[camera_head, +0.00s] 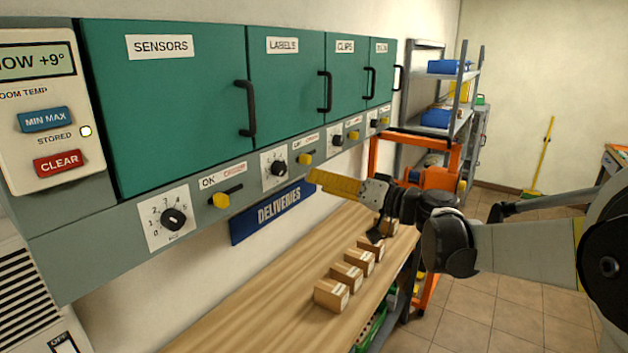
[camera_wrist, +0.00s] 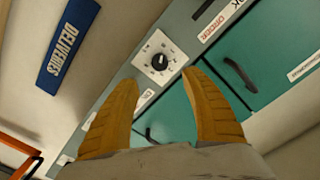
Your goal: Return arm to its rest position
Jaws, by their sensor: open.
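My gripper (camera_head: 335,183) is at the end of my arm, which reaches in from the right in the head view. Its yellow fingers point left toward the panel strip under the green cabinets, near a dial (camera_head: 273,163) and the DELIVERIES sign (camera_head: 272,213). In the wrist view my gripper (camera_wrist: 160,115) shows two yellow fingers spread apart with nothing between them. A white dial with a black knob (camera_wrist: 159,62) lies beyond the gap between the fingertips. I cannot tell whether a fingertip touches the panel.
Green cabinets (camera_head: 170,100) with black handles line the wall. Several cardboard boxes (camera_head: 346,277) stand in a row on the wooden bench (camera_head: 255,300) below the arm. An orange frame (camera_head: 374,160) and a grey shelf rack (camera_head: 459,95) stand behind. Tiled floor (camera_head: 500,300) is open at the right.

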